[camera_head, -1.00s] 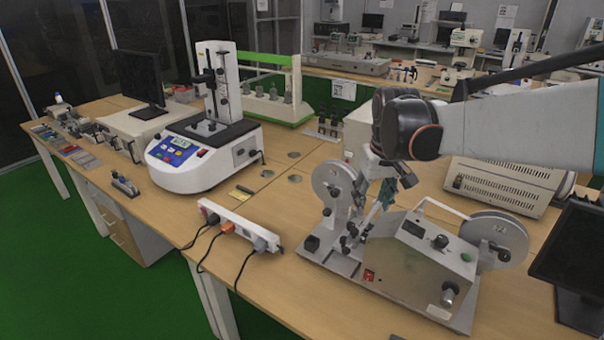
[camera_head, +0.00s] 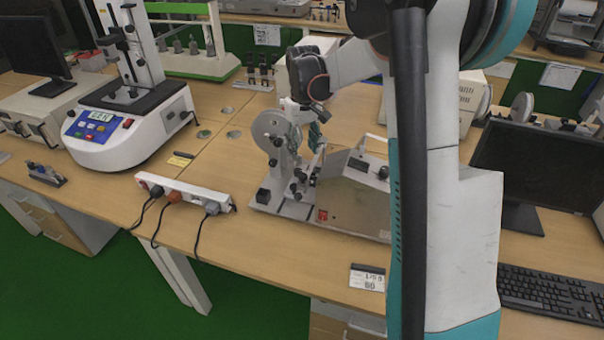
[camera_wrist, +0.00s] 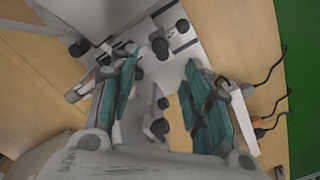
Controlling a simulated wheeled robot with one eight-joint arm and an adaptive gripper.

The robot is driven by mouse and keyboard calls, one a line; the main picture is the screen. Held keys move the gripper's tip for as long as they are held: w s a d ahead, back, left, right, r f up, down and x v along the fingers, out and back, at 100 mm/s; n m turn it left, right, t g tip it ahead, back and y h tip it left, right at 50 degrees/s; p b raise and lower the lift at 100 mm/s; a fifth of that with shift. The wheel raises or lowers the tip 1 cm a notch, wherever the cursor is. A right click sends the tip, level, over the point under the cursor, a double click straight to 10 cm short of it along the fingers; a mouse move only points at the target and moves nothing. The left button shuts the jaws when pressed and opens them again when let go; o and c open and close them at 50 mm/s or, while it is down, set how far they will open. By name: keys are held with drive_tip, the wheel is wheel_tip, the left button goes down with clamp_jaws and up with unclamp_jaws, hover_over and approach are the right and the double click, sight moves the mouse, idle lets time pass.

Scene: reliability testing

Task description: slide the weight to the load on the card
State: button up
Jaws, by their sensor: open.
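The card (camera_head: 367,279) lies on the bench in front of the grey test machine (camera_head: 345,205). Its lower line looks like 80; the smaller upper line is hard to read. My gripper (camera_head: 303,140) is over the left part of the machine, beside its pale disc (camera_head: 272,135). In the wrist view my gripper (camera_wrist: 160,72) is open, with teal fingers apart on both sides of a metal arm with black knobs (camera_wrist: 160,48). I cannot tell which part is the sliding weight, nor whether a finger touches it. My arm hides the machine's right side.
A white power strip (camera_head: 185,192) with plugged cables lies left of the machine. A white tester (camera_head: 130,120) stands further left. A monitor (camera_head: 545,165) and keyboard (camera_head: 550,293) are at the right. The bench is clear around the card.

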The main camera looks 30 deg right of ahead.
sight(303, 175)
wheel_tip(303, 175, down, 10)
drive_tip(key=b, duration=0.3)
clamp_jaws()
